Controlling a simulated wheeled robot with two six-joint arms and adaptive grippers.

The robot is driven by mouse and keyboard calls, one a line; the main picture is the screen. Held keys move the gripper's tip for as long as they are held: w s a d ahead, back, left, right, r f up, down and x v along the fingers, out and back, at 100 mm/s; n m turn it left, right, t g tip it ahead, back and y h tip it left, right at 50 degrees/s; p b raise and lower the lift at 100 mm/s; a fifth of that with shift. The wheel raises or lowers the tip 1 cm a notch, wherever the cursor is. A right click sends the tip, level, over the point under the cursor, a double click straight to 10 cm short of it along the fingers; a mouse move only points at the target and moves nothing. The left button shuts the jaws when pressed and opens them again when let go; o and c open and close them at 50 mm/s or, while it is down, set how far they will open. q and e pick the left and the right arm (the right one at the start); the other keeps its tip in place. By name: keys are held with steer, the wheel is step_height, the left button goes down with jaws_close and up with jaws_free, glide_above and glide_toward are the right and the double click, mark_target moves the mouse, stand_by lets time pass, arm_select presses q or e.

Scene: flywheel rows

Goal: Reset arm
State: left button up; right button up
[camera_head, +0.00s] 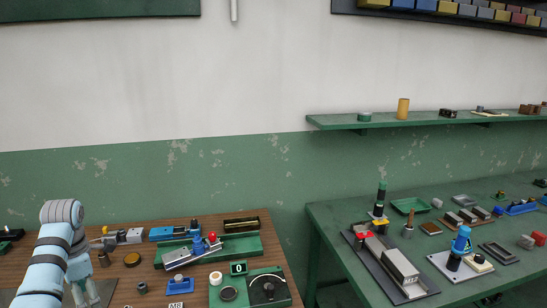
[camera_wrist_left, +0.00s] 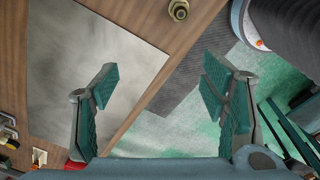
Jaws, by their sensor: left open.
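My left arm enters the head view at the lower left, light blue with dark bands. Its gripper (camera_head: 84,291) points down near the front left of the wooden bench (camera_head: 130,282), partly cut off by the lower picture edge. In the left wrist view the gripper (camera_wrist_left: 160,95) is open, its two green-padded fingers wide apart with nothing between them. Below it are a grey plate (camera_wrist_left: 90,65) and the bench edge. My right gripper is in neither view.
A green fixture with a red knob (camera_head: 212,237) and a dial box (camera_head: 268,289) stand on the bench. A brass fitting (camera_wrist_left: 179,9) lies near the bench edge. A green table (camera_head: 335,215) with several parts stands right, beyond a gap.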

arm_select(q)
steer(key=s+a+r+n+g+y, duration=0.1)
steer(key=s+a+r+n, duration=0.15)
steer(key=s+a, duration=0.7)
steer(key=s+a+r+n+y, duration=0.1)
steer(key=s+a+r+y, duration=0.15)
steer(key=s+a, duration=0.7)
steer(key=s+a+f+m+y, duration=0.3)
steer(key=a+f+m+y, duration=0.2)
steer(key=a+f+m, duration=1)
steer(key=s+f+m+t, duration=0.4)
steer(key=s+f+m, duration=0.85)
steer(key=m, duration=0.55)
steer(key=s+d+f+g+h, duration=0.15)
steer(key=s+d+f, duration=0.25)
steer(key=d+f, duration=0.75)
steer(key=s+d+f+h, duration=0.35)
steer(key=d+f, duration=0.55)
steer(key=d, duration=0.5)
steer(key=s+d+f+n+h, duration=0.1)
steer(key=d+f+h, duration=0.1)
steer(key=d, duration=1.1)
steer(key=s+d+f+n+h, duration=0.1)
steer(key=d+f, duration=0.3)
steer(key=d, duration=0.9)
steer(key=shift+s+d+f+h, duration=0.15)
steer(key=shift+s+f+h, duration=0.25)
steer(key=shift+s, duration=0.1)
